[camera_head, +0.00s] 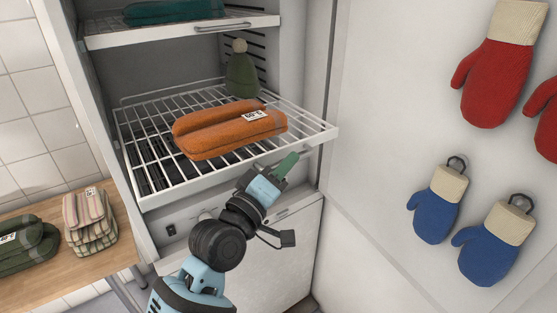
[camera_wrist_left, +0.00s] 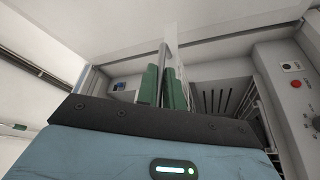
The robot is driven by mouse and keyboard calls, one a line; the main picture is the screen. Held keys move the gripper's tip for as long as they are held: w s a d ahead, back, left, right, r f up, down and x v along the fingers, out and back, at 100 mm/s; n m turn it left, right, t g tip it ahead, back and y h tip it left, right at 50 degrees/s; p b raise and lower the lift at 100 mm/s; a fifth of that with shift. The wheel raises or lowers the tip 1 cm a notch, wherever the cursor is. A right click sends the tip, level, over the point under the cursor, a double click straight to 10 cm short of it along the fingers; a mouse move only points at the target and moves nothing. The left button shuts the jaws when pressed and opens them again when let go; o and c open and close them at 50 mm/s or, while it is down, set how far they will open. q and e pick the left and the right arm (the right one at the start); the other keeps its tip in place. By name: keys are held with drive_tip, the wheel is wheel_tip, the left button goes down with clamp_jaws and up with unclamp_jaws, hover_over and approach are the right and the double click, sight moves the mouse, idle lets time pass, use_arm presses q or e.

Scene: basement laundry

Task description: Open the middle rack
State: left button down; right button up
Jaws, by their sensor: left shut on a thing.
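The middle rack (camera_head: 150,190) is a white wire shelf in the tall open cabinet. It sticks out past the cabinet front. A folded orange textile with a white label (camera_head: 215,132) lies on it, and a green knitted hat (camera_head: 241,72) stands at its back. My left gripper (camera_head: 284,166) is at the rack's front edge, right of its middle. The exact grip point is hidden in the head view. My right gripper is not in view.
An upper shelf (camera_head: 190,33) with a handle holds folded teal cloth. A wooden table (camera_head: 60,275) at left carries folded textiles. Red mittens (camera_head: 497,70) and blue mittens (camera_head: 438,212) hang on the white panel at right. A lower white front (camera_head: 275,250) is below the rack.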

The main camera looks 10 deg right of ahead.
use_arm(q)
drive_tip(key=shift+s+d, duration=0.15)
drive_tip(key=shift+s, duration=0.15)
drive_tip(key=c, duration=1.5)
unclamp_jaws()
drive_tip(key=v, duration=0.8)
